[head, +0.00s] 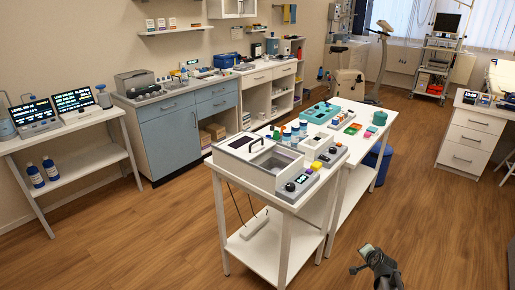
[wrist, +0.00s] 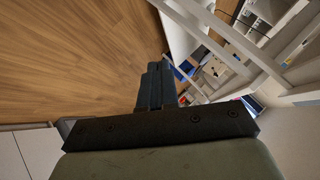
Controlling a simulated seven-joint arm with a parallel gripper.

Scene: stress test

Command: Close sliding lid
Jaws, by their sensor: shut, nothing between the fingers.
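A white box-shaped device with a sliding lid (head: 240,145) stands on the near end of the white table. The lid is a pale panel with a dark handle on the left part of its top. To its right the top is open and shows a grey inner chamber (head: 276,160). My gripper (head: 358,269) is low at the bottom right in the head view, apart from the table and the device, over the floor. In the wrist view my gripper (wrist: 157,68) has its dark fingers together, with nothing between them. The device is not clearly visible in the wrist view.
The white table (head: 285,207) has a lower shelf holding a white power strip (head: 254,224). Grey control units with dark knobs (head: 297,185) sit right of the device. Bottles (head: 287,135) and a teal case (head: 320,112) stand behind. The wooden floor (head: 440,215) right of the table is clear.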

